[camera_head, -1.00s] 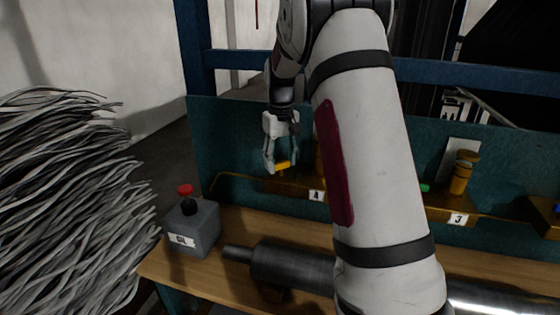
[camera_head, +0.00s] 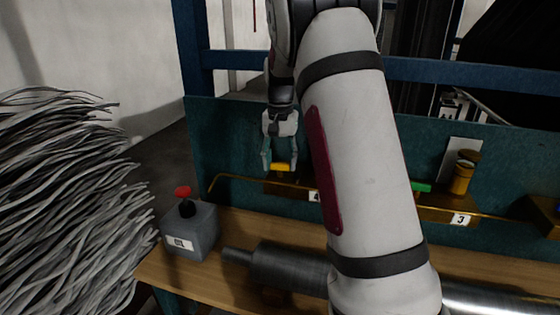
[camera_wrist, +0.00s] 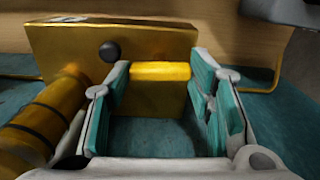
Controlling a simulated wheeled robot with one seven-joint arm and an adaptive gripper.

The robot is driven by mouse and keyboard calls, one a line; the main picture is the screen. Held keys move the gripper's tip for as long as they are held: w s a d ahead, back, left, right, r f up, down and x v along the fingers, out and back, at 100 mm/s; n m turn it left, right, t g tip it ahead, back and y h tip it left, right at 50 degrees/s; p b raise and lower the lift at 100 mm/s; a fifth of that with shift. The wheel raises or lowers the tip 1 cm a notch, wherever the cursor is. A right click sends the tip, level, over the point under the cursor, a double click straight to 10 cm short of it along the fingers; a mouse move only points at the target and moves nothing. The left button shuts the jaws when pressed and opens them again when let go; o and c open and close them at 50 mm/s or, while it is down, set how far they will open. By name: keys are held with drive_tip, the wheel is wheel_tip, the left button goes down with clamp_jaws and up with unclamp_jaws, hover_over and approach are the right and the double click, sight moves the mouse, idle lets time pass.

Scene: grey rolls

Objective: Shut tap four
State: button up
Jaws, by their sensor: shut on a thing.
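Tap four is a brass block on the teal panel, its number plate (camera_head: 314,196) half hidden by my arm. Its yellow handle (camera_head: 281,167) lies level between the fingers of my gripper (camera_head: 280,160). In the wrist view the yellow handle (camera_wrist: 160,71) spans from one teal-padded finger to the other, so my gripper (camera_wrist: 160,90) is shut on it. The brass block (camera_wrist: 150,40) stands just behind, with a black knob (camera_wrist: 110,51) on its face. A thick brass cylinder (camera_wrist: 38,125) runs beside the left finger.
Tap three, with plate (camera_head: 461,219), green handle (camera_head: 421,188) and brass upright (camera_head: 462,175), is to the right. A grey box with a red-topped knob (camera_head: 192,232) stands at the bench's left. A steel roller (camera_head: 290,266) lies in front. Grey strands (camera_head: 70,200) heap at far left.

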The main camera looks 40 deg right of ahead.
sight(280, 164)
idle(0.5)
drive_tip(key=o, duration=1.2)
drive_tip(key=shift+c, duration=0.2)
drive_tip(key=shift+r, duration=0.1)
wheel_tip(280, 164, up, 12)
